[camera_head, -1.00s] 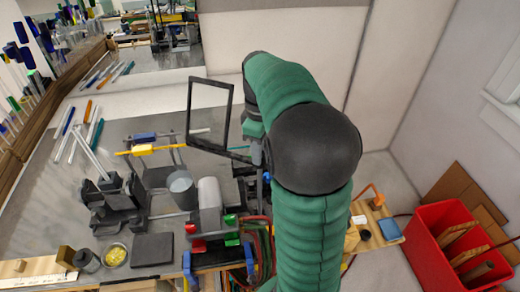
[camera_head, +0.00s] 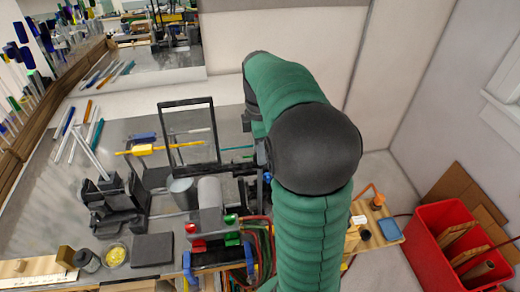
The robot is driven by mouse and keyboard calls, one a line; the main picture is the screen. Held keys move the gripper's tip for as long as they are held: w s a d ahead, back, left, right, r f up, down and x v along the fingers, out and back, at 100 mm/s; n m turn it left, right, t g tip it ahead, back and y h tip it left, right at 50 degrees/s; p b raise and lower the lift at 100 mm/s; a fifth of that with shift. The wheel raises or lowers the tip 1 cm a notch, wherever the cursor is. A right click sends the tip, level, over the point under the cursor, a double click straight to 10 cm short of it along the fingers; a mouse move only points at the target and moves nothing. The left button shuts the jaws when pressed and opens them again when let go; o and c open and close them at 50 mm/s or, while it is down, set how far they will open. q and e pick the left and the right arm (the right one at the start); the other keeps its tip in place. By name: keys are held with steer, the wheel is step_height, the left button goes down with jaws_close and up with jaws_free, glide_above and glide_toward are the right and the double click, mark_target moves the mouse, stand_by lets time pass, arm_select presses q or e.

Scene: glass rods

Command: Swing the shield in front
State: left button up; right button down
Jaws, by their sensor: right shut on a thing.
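The shield (camera_head: 186,101) is a clear pane in a black rectangular frame. It stands upright over the grey bench, left of my right arm, and faces me almost squarely. Its lower edge runs right, toward my right gripper (camera_head: 247,167), which is shut on the shield's frame or arm. The fingers are small and partly hidden by dark parts and my green-sleeved arm, so the exact grip is unclear. My left gripper is out of view.
Behind the shield lies a yellow tool (camera_head: 142,150). In front stand a grey cup (camera_head: 183,192), a white cylinder (camera_head: 209,191) and a black stand (camera_head: 117,203). Glass rods lie at the left. A red bin (camera_head: 440,250) stands at the right.

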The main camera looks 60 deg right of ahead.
steer(key=shift+w+r, duration=0.1)
steer(key=shift+r, duration=0.05)
steer(key=c, duration=1.3)
jaws_free()
steer(key=shift+o, duration=1.7)
steer(key=shift+w, duration=0.1)
steer(key=shift+d, duration=0.1)
steer(key=shift+r, duration=0.15)
step_height(320, 180, up, 16)
steer(key=b, duration=0.1)
